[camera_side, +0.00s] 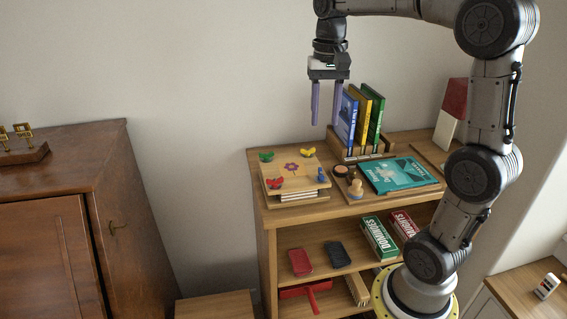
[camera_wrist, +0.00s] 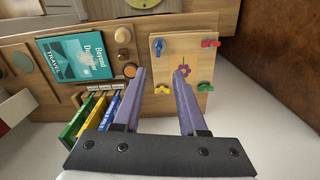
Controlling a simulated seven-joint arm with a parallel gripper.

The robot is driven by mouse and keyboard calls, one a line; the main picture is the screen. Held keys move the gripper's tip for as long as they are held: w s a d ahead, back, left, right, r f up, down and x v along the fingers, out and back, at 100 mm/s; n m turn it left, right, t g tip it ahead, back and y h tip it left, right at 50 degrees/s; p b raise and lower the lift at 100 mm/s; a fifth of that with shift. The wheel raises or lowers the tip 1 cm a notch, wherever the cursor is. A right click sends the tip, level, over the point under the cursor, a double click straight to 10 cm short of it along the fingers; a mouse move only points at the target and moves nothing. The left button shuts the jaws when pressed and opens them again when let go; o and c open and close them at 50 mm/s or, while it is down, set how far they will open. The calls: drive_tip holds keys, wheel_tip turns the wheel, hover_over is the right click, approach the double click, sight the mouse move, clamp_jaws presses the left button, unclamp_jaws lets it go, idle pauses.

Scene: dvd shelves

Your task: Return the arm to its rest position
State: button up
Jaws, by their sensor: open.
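My gripper (camera_side: 326,102) hangs in the air with its two purple fingers pointing down, open and empty. It is above the shelf top, left of the upright books in the side view. In the wrist view my gripper (camera_wrist: 159,72) shows its fingers apart with nothing between them. My arm rises from its round base at the right of the side view, bends at the top and reaches left. Three upright cases, blue (camera_side: 346,119), yellow (camera_side: 360,110) and green (camera_side: 375,117), stand in a wooden rack (camera_side: 362,154) close to the fingers.
A teal book (camera_side: 403,174) lies flat on the shelf top beside small wooden pieces. A wooden board with colored butterflies (camera_side: 294,177) is at the left. Open air lies left of my gripper, above the brown cabinet (camera_side: 60,210).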

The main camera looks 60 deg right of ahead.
drive_tip(key=s+a+r+n+t, duration=0.2)
drive_tip(key=s+a+n, duration=0.2)
drive_tip(key=s+a, duration=0.4)
drive_tip(key=s+a+f+n+t, duration=0.3)
drive_tip(key=s+a+f+n, duration=0.2)
drive_tip(key=f+n, duration=0.2)
drive_tip(key=shift+f+t, duration=0.3)
drive_tip(key=shift+f, duration=0.5)
drive_tip(key=shift+a, duration=0.1)
idle(1.9)
